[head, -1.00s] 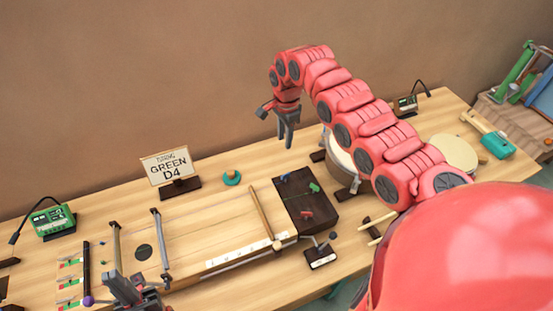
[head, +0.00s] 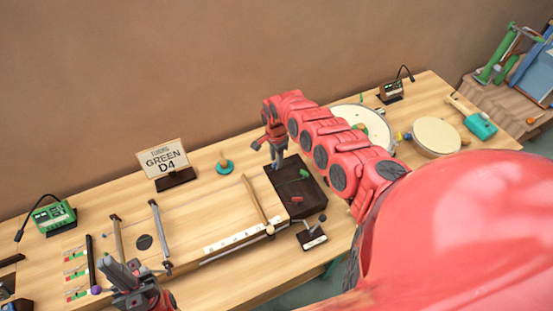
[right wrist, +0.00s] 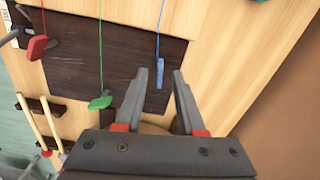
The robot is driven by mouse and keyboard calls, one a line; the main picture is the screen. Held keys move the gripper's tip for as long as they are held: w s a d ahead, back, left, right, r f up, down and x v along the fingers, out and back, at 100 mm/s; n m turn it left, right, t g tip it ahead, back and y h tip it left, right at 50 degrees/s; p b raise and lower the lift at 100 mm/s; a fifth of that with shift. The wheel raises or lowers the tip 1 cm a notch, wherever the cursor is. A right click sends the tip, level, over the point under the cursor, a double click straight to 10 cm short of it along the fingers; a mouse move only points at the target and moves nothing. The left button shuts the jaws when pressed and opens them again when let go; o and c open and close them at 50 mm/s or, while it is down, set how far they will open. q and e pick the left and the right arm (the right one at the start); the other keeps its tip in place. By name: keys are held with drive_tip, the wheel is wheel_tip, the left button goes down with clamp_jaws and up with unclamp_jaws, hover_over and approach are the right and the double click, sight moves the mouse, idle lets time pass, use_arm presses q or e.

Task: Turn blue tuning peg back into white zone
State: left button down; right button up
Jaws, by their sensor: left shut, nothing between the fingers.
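The blue tuning peg (right wrist: 160,73) stands out on the dark block (right wrist: 65,50) in the right wrist view, with a blue string running up from it. My right gripper (right wrist: 160,82) is open, its fingertips on either side of the peg with gaps showing. In the head view my right gripper (head: 277,162) is at the far left corner of the dark block (head: 285,208) and hides the blue peg. The green peg (right wrist: 100,102) and red peg (right wrist: 37,46) are beside it. My left gripper (head: 122,272) is shut and empty at the lower left. I cannot make out a white zone at the peg.
Cards with white, red and green bands (head: 75,254) lie at the left. A green tuner box (head: 54,216) and a "GREEN D4" sign (head: 164,159) stand behind. A wooden stick (head: 255,200) lies beside the block. A drum (head: 366,127) is behind my right arm.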

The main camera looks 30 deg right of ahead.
drive_tip(key=shift+f, duration=0.55)
clamp_jaws()
drive_tip(key=shift+n, duration=0.3)
